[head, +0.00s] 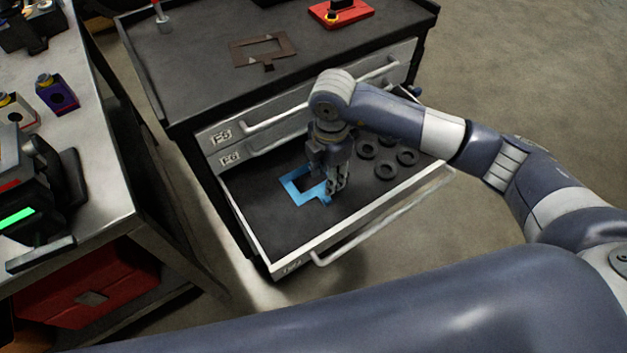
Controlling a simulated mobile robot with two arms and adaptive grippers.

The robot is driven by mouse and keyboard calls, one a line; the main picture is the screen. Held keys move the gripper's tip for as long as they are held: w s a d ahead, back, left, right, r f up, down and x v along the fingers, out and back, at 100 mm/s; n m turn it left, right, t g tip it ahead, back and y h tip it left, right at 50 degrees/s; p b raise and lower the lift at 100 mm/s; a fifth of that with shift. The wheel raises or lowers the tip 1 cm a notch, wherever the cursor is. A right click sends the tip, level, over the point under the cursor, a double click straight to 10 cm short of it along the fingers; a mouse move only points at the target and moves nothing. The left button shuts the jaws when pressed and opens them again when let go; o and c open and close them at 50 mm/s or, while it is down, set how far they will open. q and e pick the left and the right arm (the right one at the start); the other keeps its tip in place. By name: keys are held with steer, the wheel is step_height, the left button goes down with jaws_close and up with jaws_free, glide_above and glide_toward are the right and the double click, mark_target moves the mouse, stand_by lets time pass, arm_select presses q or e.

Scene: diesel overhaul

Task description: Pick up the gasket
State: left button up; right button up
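A flat blue gasket (293,190) shaped like a square frame lies in the open drawer (262,224), toward its left side. My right gripper (335,192) points down into the drawer at the gasket's right edge and hides part of it. The fingers look close to the gasket's tab, but I cannot tell whether they touch or hold it. A second, brown gasket (243,56) lies flat on top of the cart (190,65). My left gripper is not in view.
Several dark rings (385,171) lie in the drawer right of my gripper. The drawer's front handle (385,219) sticks out. A red item (340,12) stands on the cart top. A metal workbench (95,190) stands at the left, with open floor at the right.

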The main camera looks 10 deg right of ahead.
mark_target(327, 198)
step_height(327, 198, down, 3)
steer(key=shift+f, duration=0.1)
steer(key=f, duration=0.2)
steer(key=s+f+p, duration=0.1)
steer(key=f, duration=0.1)
steer(key=shift+w+f, duration=0.1)
steer(key=shift+f, duration=0.45)
jaws_close()
